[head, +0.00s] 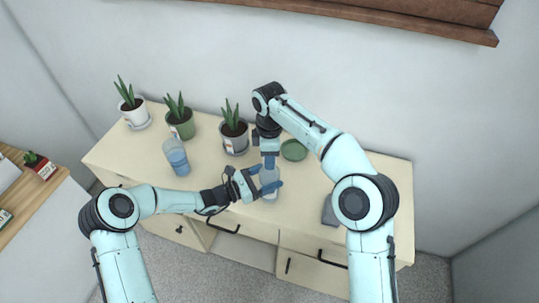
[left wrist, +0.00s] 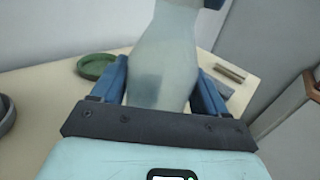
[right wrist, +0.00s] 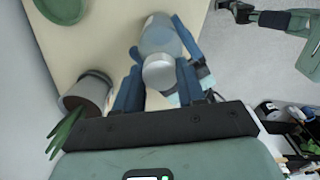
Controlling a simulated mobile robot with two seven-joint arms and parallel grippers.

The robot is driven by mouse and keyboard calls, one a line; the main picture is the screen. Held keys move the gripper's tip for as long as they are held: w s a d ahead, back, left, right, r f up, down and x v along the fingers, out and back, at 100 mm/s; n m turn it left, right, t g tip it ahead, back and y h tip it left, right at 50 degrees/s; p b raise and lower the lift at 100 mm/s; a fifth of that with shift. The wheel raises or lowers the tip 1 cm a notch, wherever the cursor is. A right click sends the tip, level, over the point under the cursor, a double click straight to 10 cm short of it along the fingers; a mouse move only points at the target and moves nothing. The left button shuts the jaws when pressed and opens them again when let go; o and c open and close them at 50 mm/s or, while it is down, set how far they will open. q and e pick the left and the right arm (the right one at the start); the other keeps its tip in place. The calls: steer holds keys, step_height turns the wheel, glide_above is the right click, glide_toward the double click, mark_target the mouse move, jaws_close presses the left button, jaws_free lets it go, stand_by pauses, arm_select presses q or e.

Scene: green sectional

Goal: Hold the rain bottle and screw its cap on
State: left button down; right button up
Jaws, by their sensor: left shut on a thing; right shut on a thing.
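The rain bottle (head: 268,181) is pale and translucent. It stands about upright over the front part of the cabinet top. My left gripper (head: 268,183) is shut around its body from the left; the bottle fills the space between the fingers in the left wrist view (left wrist: 165,75). My right gripper (head: 269,162) points down from above, directly over the bottle. It is shut on the round silver-grey cap (right wrist: 159,72), which lines up with the bottle (right wrist: 158,36) behind it. I cannot tell whether cap and neck touch; the fingers hide the join in the head view.
Three potted plants (head: 181,118) stand along the back left of the cabinet top (head: 215,172). A clear vessel of blue liquid (head: 176,157) stands at the left. A green dish (head: 294,150) lies behind the bottle to the right. A grey item (head: 329,212) lies front right.

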steer(key=m, duration=1.1)
steer(key=shift+m, duration=0.4)
steer(key=o, duration=1.2)
steer(key=shift+o, duration=0.2)
step_height(320, 180, up, 8)
steer(key=shift+f, duration=0.25)
arm_select(q)
jaws_free()
